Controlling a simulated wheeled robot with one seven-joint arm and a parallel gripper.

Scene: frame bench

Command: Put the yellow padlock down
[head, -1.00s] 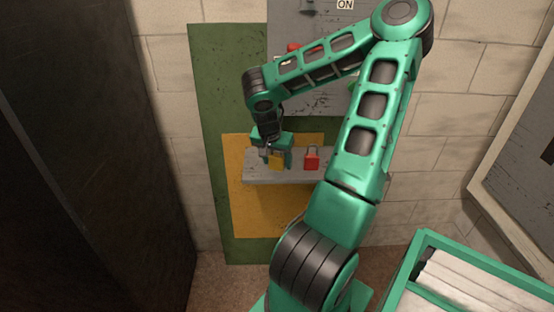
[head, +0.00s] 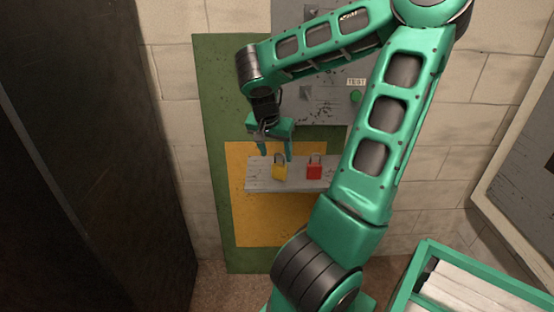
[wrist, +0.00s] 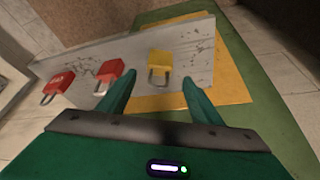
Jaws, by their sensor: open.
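The yellow padlock (head: 279,171) stands on the grey shelf (head: 262,187) near its left end, with its shackle up. It also shows in the wrist view (wrist: 160,64), ahead of and between my fingers. My gripper (head: 274,152) is open and empty, just above the padlock in the head view. In the wrist view its two fingers (wrist: 157,92) are spread wide, with a gap between them and the padlock.
A red padlock (head: 314,171) stands on the shelf right of the yellow one. Another red padlock (wrist: 58,84) shows farther left in the wrist view. A grey panel with a green TEST button (head: 356,97) is above. A green-rimmed crate (head: 408,275) is at lower right.

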